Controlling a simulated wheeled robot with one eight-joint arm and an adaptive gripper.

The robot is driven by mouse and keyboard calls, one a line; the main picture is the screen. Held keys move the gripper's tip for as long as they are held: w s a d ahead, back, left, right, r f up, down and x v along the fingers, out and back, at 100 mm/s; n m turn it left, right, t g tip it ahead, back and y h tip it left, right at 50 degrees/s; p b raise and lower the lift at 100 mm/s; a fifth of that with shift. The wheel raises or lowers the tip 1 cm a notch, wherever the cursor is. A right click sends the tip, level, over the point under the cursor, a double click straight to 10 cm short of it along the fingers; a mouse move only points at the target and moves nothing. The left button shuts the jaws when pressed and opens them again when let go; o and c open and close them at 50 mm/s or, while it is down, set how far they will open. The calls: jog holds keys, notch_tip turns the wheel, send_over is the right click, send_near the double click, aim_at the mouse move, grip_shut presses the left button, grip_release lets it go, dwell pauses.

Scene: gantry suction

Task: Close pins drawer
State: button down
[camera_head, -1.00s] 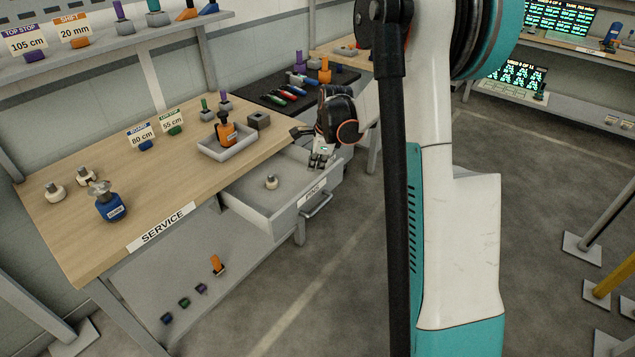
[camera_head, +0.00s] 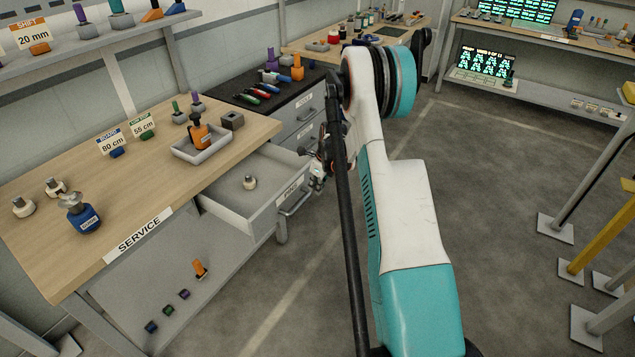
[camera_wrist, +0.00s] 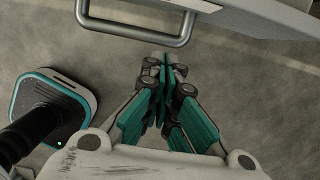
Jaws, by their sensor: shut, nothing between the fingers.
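The pins drawer (camera_head: 222,205) stands pulled out from under the service bench, with one small pale pin part (camera_head: 249,183) inside it. Its front panel carries a label and a bar handle (camera_head: 297,200). The handle also shows in the wrist view (camera_wrist: 135,35), at the top. My gripper (camera_head: 318,182) is just outside the drawer front, at the right of the handle, partly hidden by my arm. In the wrist view its fingers (camera_wrist: 163,75) are together and empty, below the handle and apart from it in the picture.
The service bench (camera_head: 75,255) holds a grey tray (camera_head: 180,155) with an orange bottle, a blue bottle (camera_head: 80,217) and small parts. A dark-topped drawer cabinet (camera_head: 290,110) stands behind the open drawer. Open floor lies to the right, with yellow posts (camera_head: 600,235) at the far right.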

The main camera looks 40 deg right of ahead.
aim_at(305, 188)
jog(key=w+f, duration=0.1)
jog(key=w+a+f+b, duration=0.1)
jog(key=w+f, duration=0.1)
jog(key=shift+w+a+f, duration=0.25)
jog(key=shift+w+f, duration=0.05)
jog(key=shift+w, duration=0.1)
jog(key=shift+w+a+b, duration=0.1)
jog(key=shift+w+b, duration=0.25)
jog(key=shift+w, duration=0.05)
jog(key=shift+r, duration=0.1)
